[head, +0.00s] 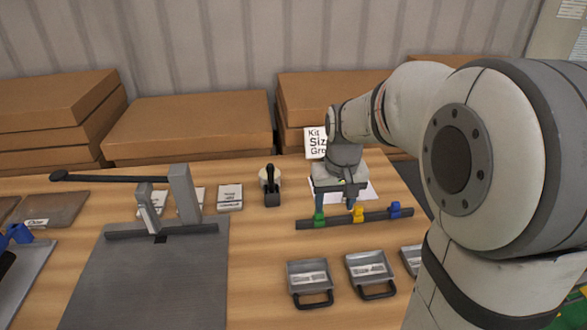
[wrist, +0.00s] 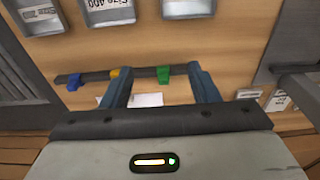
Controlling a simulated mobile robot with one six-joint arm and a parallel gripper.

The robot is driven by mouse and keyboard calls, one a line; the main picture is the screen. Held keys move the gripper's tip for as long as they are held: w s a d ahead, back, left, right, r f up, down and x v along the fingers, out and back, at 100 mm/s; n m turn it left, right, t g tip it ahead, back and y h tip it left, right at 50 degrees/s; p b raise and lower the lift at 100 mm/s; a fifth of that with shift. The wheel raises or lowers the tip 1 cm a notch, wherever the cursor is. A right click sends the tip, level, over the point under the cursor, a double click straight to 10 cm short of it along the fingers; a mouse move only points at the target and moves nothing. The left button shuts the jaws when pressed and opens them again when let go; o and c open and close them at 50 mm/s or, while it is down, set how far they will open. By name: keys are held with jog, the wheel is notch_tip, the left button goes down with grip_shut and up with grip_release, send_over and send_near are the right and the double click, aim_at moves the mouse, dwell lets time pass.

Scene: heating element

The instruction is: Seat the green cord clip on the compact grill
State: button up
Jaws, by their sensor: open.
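The green cord clip (head: 319,219) sits on a dark rail (head: 335,222) at its left end in the head view. It also shows in the wrist view (wrist: 164,74). My gripper (head: 337,203) is open and empty, at the rail near the green and yellow clips. In the wrist view my gripper's fingers (wrist: 158,72) appear on either side of the green clip, with clear space between. Contact is not visible. Handled metal trays, one (head: 310,281) at the front, carry size labels; I cannot tell which thing is the compact grill.
A yellow clip (head: 357,214) and a blue clip (head: 395,209) share the rail. A lever press (head: 180,200) on a grey plate stands at left. A black-handled tool (head: 271,188) stands behind the rail. Cardboard boxes (head: 185,125) line the back.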

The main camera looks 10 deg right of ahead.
jog(key=g, duration=0.1)
send_near(319, 217)
jog(key=shift+w+a+f+p, duration=0.15)
jog(key=shift+w+f+p, duration=0.15)
jog(key=shift+w+f, duration=0.35)
jog(key=shift+f, duration=0.05)
jog(key=f, duration=0.7)
jog(key=shift+s+d+f+p, duration=0.1)
jog(key=shift+d+f+p, duration=0.15)
jog(key=shift+p, duration=0.15)
jog(key=shift+c, duration=0.5)
jog(key=shift+r, duration=0.1)
jog(key=c, duration=0.9)
